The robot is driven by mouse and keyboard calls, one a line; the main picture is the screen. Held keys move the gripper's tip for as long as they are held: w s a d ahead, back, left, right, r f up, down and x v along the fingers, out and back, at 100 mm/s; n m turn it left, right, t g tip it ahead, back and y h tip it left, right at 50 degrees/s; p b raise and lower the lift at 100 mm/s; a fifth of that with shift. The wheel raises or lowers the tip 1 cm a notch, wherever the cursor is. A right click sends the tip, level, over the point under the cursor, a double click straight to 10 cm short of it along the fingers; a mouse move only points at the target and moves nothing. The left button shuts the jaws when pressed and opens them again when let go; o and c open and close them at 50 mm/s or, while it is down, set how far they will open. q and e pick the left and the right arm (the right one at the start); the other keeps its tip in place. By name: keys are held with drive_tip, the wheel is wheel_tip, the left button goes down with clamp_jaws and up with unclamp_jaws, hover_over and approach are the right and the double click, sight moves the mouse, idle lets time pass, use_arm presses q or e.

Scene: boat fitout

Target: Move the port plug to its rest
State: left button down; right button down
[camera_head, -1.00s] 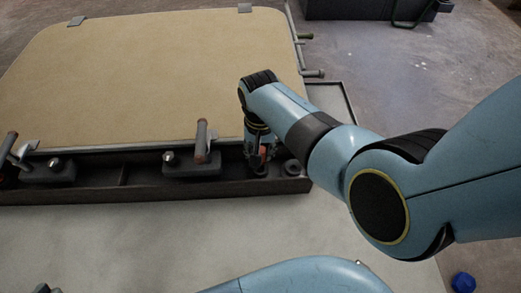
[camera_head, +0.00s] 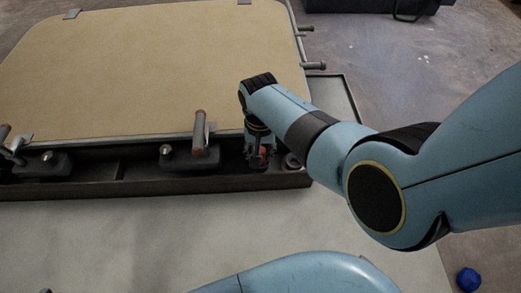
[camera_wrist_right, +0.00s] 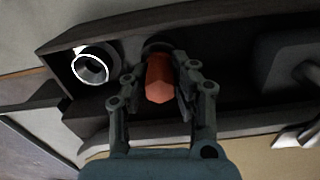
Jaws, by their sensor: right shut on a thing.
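An orange-red plug (camera_wrist_right: 159,78) sits between the fingers of my right gripper (camera_wrist_right: 160,88), which is shut on it. In the head view this gripper (camera_head: 262,158) points down into the right end of the dark tray (camera_head: 150,186), and only a bit of the plug (camera_head: 263,153) shows. A dark round collar (camera_wrist_right: 156,46) shows just behind the plug in the wrist view; whether the plug is seated in it is hidden. A separate ring-shaped socket (camera_wrist_right: 90,66) with a bright rim stands beside it, also seen in the head view (camera_head: 292,161). My left gripper is not in view.
A large tan hatch panel (camera_head: 150,70) lies behind the tray, with handled latches (camera_head: 199,135) along its front edge. Dark blocks (camera_head: 180,158) sit in the tray left of my gripper. A blue object (camera_head: 467,279) lies at the lower right.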

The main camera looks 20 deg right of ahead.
drive_tip(key=shift+f, duration=0.35)
drive_tip(key=c, duration=1)
unclamp_jaws()
drive_tip(key=shift+r, duration=0.1)
drive_tip(key=shift+r, duration=0.1)
